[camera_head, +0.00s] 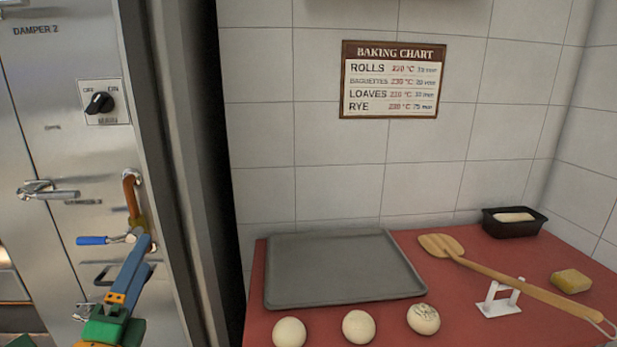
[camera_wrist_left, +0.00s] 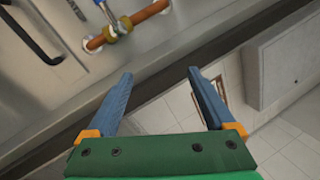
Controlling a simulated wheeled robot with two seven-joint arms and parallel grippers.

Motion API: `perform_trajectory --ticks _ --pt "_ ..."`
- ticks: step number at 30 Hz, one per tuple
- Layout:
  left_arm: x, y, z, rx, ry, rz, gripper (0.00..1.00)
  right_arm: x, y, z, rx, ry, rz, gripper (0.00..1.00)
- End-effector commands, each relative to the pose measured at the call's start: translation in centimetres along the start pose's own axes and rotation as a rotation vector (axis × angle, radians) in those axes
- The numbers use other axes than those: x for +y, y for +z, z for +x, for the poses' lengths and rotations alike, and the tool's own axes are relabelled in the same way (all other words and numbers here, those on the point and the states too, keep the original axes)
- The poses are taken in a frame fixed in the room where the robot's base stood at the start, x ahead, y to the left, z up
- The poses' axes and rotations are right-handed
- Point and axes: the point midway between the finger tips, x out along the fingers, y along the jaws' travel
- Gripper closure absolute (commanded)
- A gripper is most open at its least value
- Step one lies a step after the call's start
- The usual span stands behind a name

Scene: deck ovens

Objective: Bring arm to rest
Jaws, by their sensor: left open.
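My left gripper (camera_head: 146,253) is at the lower left of the head view, in front of the steel oven face (camera_head: 60,150). Its blue fingers overlap the area of a copper pipe (camera_head: 130,190) and a valve with a blue lever (camera_head: 93,240). In the left wrist view the fingers of my left gripper (camera_wrist_left: 160,75) stand wide apart with nothing between them. The copper pipe (camera_wrist_left: 150,13) and the blue lever (camera_wrist_left: 105,12) lie beyond the fingertips there, apart from them. My right gripper shows in neither view.
A door handle (camera_head: 48,191) juts from the oven.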

Motion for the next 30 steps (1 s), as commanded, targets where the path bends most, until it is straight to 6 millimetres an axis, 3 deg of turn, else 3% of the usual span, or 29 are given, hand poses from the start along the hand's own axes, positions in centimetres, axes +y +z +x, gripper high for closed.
perform_trajectory --ticks 1,3,7,9,12,18,25,30 --pt "4.6 -0.8 -1.9 -0.048 0.173 -0.218 0.12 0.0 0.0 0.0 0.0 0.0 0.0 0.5" --pt "10.6 -2.5 -5.6 -0.141 0.424 -0.5 0.12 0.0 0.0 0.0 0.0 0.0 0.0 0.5" --pt "17.6 -6.6 -13.5 -0.318 0.808 -0.863 0.12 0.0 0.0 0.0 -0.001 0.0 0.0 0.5" --pt "19.6 -8.7 -17.5 -0.409 0.976 -0.998 0.12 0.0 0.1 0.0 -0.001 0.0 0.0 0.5" --pt "21.0 -11.6 -22.9 -0.533 1.189 -1.144 0.12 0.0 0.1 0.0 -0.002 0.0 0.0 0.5" --pt "20.4 -16.7 -32.4 -0.777 1.564 -1.344 0.12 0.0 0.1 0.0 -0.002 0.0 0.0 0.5" --pt "28.2 -19.9 -34.8 -0.805 1.619 -1.3 0.12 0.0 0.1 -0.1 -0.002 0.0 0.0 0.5" --pt "34.5 -21.9 -39.2 -0.823 1.662 -1.259 0.12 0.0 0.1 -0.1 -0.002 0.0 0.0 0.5"
